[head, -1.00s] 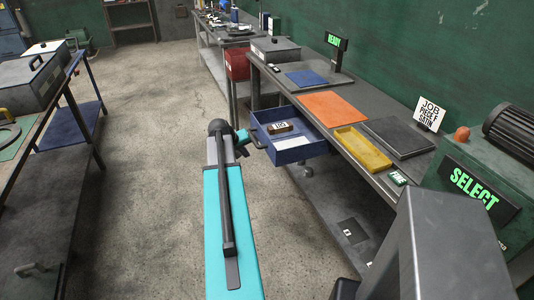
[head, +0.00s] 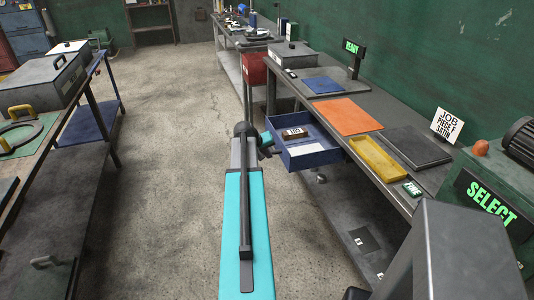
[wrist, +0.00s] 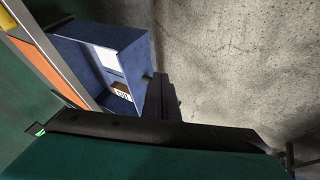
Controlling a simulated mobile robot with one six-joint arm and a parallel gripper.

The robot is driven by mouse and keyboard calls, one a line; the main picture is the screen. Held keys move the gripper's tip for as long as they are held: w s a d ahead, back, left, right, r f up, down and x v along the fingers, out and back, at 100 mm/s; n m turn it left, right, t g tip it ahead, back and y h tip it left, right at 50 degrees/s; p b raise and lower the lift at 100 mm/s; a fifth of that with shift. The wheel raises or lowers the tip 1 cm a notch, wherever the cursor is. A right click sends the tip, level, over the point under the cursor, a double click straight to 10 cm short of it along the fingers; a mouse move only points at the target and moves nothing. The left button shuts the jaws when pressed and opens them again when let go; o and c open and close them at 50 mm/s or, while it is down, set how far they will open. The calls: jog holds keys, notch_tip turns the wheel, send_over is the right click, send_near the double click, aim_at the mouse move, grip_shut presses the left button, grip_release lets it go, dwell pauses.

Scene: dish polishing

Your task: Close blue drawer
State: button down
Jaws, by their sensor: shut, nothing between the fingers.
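The blue drawer (head: 318,158) stands open, pulled out from under the right-hand workbench. In it lie a brown block with a white label (head: 295,133) and a white sheet (head: 305,149). In the wrist view the drawer (wrist: 133,52) is at upper left, with the labelled block (wrist: 122,91) inside. My gripper (head: 268,146) is shut and empty, at the drawer's outer front, low beside it. In the wrist view its fingers (wrist: 162,92) are close to the drawer's front face; I cannot tell whether they touch it.
The workbench (head: 400,200) carries an orange mat (head: 345,116), a blue mat (head: 323,85), a yellow tray (head: 377,160) and a dark plate (head: 415,147). A red box (head: 254,68) sits beyond the drawer. Another table stands left. The floor (head: 170,160) between is clear.

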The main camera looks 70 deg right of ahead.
aim_at(285, 161)
jog(key=shift+s+d+f+p, duration=0.7)
jog(key=shift+d+f, duration=0.3)
jog(key=shift+d, duration=0.15)
jog(key=shift+s+d+f+p, duration=0.65)
jog(key=shift+d+f, duration=0.3)
jog(key=shift+d, duration=0.25)
jog(key=shift+s+d+f+p, duration=0.6)
jog(key=shift+s+d+f, duration=0.1)
jog(key=shift+d+f, duration=0.4)
jog(key=shift+r, duration=0.1)
